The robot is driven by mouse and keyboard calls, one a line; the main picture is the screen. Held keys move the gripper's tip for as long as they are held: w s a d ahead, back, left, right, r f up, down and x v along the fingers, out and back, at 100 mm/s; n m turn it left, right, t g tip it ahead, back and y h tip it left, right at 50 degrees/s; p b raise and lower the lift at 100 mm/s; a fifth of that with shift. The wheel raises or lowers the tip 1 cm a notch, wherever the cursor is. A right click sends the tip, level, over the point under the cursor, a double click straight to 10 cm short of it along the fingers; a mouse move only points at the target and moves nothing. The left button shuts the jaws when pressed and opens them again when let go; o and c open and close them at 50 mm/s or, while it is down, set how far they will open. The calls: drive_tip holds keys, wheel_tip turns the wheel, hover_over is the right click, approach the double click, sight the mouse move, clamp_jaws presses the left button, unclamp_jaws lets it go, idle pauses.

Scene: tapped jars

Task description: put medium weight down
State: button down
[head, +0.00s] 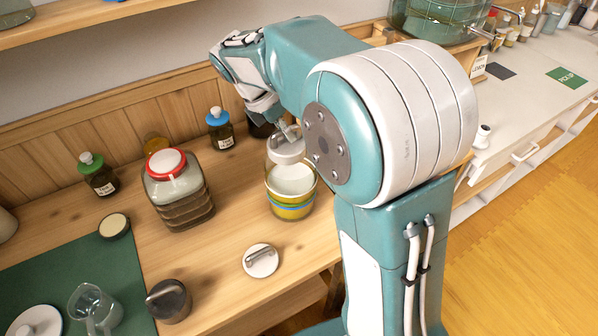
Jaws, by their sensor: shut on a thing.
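My gripper (287,132) is at the end of my bent arm, fingers pointing down, above a clear jar (291,208) with yellow contents and a blue band. It is shut on a pale round piece (286,150), which I take to be the medium weight. The piece is over the back of the jar's mouth; I cannot tell whether it touches the jar. A white surface fills the jar's top. My arm partly hides the right side. A pale disc weight with a bar handle (261,260) and a dark weight with a handle (169,300) stand on the wooden counter.
A large red-lidded jar (178,190) stands left of the banded jar. Bottles with green (98,174) and blue (220,129) caps stand behind. A green mat (75,262) holds a clear pitcher (94,308). Bare wood lies between the banded jar and red-lidded jar.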

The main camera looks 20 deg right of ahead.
drive_tip(key=shift+w+d, duration=0.25)
drive_tip(key=shift+d, duration=0.25)
hover_over(291, 178)
wheel_tip(291, 178, down, 10)
drive_tip(key=shift+r, duration=0.1)
